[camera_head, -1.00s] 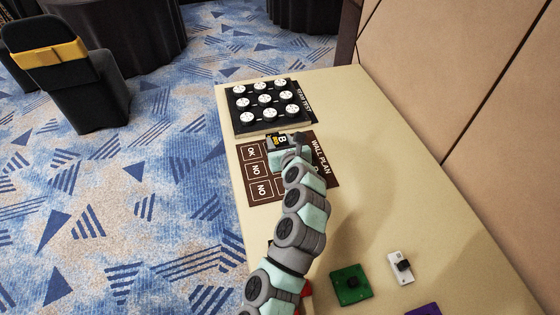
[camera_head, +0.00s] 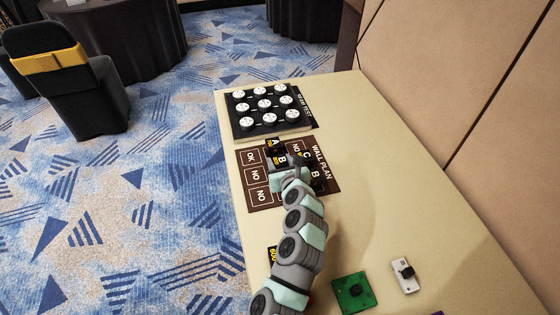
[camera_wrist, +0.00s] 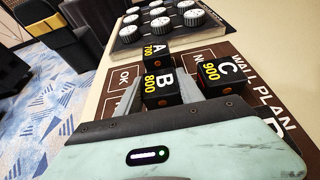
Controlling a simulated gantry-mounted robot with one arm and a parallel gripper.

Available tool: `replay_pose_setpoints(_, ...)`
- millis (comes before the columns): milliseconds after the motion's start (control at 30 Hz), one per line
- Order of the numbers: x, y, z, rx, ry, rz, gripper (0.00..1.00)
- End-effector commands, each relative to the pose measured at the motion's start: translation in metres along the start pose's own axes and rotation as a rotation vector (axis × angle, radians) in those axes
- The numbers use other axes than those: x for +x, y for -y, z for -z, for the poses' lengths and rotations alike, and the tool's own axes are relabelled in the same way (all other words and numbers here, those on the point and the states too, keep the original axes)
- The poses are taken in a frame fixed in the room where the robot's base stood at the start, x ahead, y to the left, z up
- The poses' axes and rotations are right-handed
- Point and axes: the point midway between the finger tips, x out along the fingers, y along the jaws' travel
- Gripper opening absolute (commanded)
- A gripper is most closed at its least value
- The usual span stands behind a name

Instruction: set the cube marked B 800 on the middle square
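The black cube marked B 800 (camera_wrist: 160,88) sits between the two fingers of my gripper (camera_wrist: 162,92) in the wrist view, with both fingers close against its sides. It also shows in the head view (camera_head: 282,159). It is over the middle part of the brown wall plan board (camera_head: 251,207). The middle square is hidden under the cube and gripper. I cannot tell whether the cube touches the board. The cube marked A 700 (camera_wrist: 155,51) is just behind it, and the cube marked C 900 (camera_wrist: 222,76) is to the right.
A black block with several white round knobs (camera_head: 264,104) stands at the table's far end. Another cube marked B (camera_head: 316,175) is on the board's right side. A cube marked 600 (camera_head: 272,256) is partly behind my arm. A green plate (camera_head: 353,293) and white part (camera_head: 405,274) lie nearer.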

Motion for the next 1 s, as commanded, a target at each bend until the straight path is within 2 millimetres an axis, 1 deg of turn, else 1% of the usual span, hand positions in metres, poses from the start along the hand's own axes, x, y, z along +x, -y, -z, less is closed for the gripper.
replay_pose_setpoints(33, 0.0, 0.0, 0.0, 0.0, 0.0, 0.0, 0.49)
replay_pose_setpoints(233, 0.0, 0.0, -0.001, 0.0, 0.001, 0.0, 0.65)
replay_pose_setpoints(567, -0.001, 0.0, -0.004, 0.0, 0.003, 0.001, 0.65)
replay_pose_setpoints(767, -0.024, -0.001, -0.007, 0.004, 0.004, 0.0, 0.65)
replay_pose_setpoints(1000, -0.068, 0.001, -0.006, 0.004, 0.003, 0.006, 0.65)
